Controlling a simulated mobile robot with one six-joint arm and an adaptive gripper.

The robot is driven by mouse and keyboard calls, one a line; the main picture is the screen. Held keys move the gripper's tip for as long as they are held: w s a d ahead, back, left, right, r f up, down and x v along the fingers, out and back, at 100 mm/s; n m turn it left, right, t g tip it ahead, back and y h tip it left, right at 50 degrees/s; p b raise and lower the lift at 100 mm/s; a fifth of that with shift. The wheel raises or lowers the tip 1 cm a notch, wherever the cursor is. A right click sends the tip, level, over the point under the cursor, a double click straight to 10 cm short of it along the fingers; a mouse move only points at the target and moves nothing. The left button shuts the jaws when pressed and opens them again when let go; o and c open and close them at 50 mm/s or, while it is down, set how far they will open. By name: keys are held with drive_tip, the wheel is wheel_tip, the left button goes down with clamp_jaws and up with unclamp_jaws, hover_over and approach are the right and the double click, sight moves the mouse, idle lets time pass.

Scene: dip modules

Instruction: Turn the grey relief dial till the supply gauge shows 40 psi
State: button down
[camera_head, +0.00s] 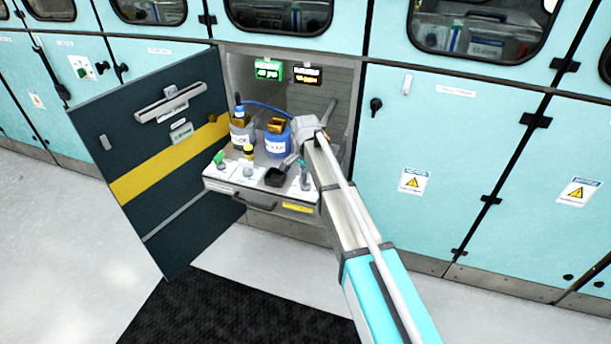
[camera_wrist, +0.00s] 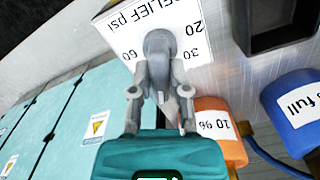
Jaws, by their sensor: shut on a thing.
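The grey relief dial (camera_wrist: 159,48) stands on a white plate marked RELIEF psi (camera_wrist: 135,30) in the wrist view. The numbers 20, 30 and 60 show around it. My gripper (camera_wrist: 159,92) is shut on the dial, one finger on each side. The dial's exact setting is hard to tell because the fingers cover part of it. In the head view, a green-lit gauge (camera_head: 268,71) hangs at the back of the open cabinet and seems to read 40 psi, in small blurred digits.
The dark cabinet door (camera_head: 150,200) is swung open to the left. Behind the drawer front (camera_head: 270,205) stand a blue canister (camera_head: 276,145), a grey canister (camera_head: 243,136) and a green-handled part (camera_head: 219,158).

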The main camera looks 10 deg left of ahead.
drive_tip(key=shift+n, duration=2.2)
drive_tip(key=c, duration=0.6)
unclamp_jaws()
drive_tip(key=shift+m, duration=0.5)
